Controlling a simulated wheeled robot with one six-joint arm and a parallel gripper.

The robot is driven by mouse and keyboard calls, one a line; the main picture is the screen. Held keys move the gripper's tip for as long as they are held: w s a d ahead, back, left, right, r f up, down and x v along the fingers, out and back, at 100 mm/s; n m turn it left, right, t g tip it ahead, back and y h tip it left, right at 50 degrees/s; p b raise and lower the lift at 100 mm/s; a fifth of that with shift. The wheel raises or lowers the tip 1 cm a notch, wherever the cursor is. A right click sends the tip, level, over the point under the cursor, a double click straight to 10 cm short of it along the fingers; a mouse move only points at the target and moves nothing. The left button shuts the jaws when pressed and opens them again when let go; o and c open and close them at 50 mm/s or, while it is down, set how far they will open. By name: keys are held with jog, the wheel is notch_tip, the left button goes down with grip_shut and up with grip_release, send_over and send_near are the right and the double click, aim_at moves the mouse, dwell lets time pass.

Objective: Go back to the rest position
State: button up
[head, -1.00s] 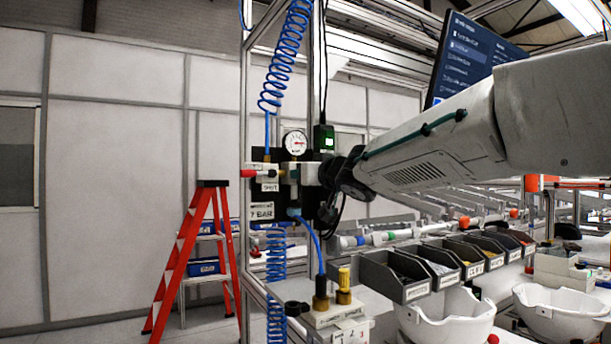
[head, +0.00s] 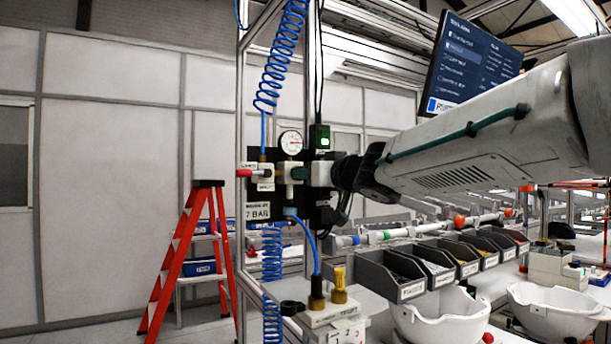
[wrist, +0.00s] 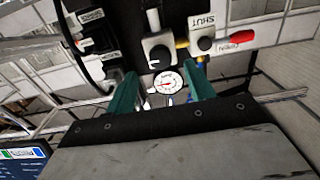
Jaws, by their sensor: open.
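My gripper (wrist: 163,74) is open, with its two teal fingers apart in the wrist view. The pressure gauge (wrist: 166,84) shows between and beyond the fingers, and nothing is seen held. In the head view my arm reaches in from the right to the dark valve panel (head: 324,215). A teal finger shows beside the white valve parts, below the gauge (head: 291,142). I cannot tell whether it touches them.
A blue coiled hose (head: 279,62) hangs above the panel. Grey bins (head: 390,276) and white helmet shells (head: 435,318) stand below my arm. A screen (head: 470,62) is behind my arm. A red ladder (head: 180,262) stands left, before a pale wall.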

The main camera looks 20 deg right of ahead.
jog(key=shift+s+d, duration=0.2)
jog(key=shift+s, duration=0.7)
